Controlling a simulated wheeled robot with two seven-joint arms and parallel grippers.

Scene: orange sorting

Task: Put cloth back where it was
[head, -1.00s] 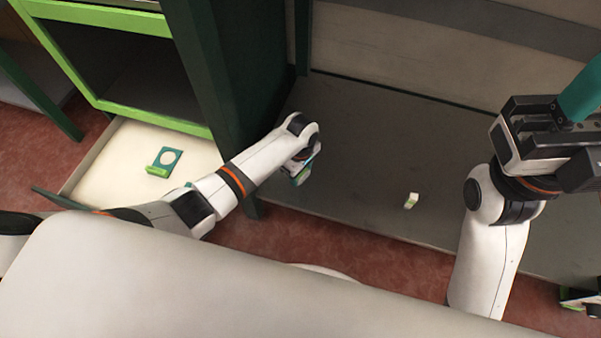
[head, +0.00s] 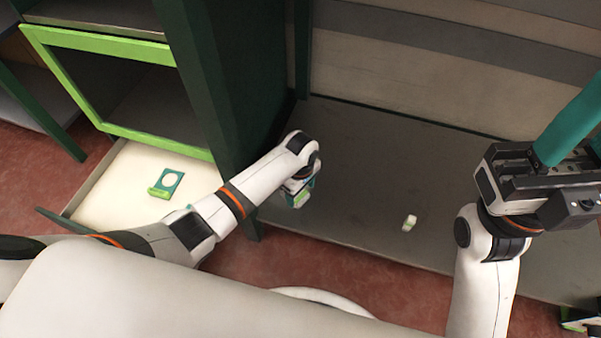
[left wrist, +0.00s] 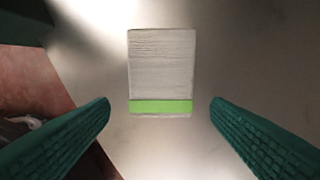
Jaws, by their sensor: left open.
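The cloth seems to be the white, flat rectangle (left wrist: 162,65) with a green stripe in the left wrist view. It lies over a grey surface, centred ahead of my left gripper's fingers, with clear gaps on both sides. My left gripper (left wrist: 160,115) is open and its dark green fingers do not touch it. In the head view my left gripper (head: 301,192) points down over the grey shelf's left part; its fingertips are small and partly hidden there. My right gripper (head: 560,140) is raised at the right with a teal finger pointing up; its opening is unclear.
A small white and green item (head: 410,222) lies on the grey shelf (head: 360,160). An open white drawer (head: 110,190) at the left holds a teal and green piece (head: 167,183) with a round white middle.

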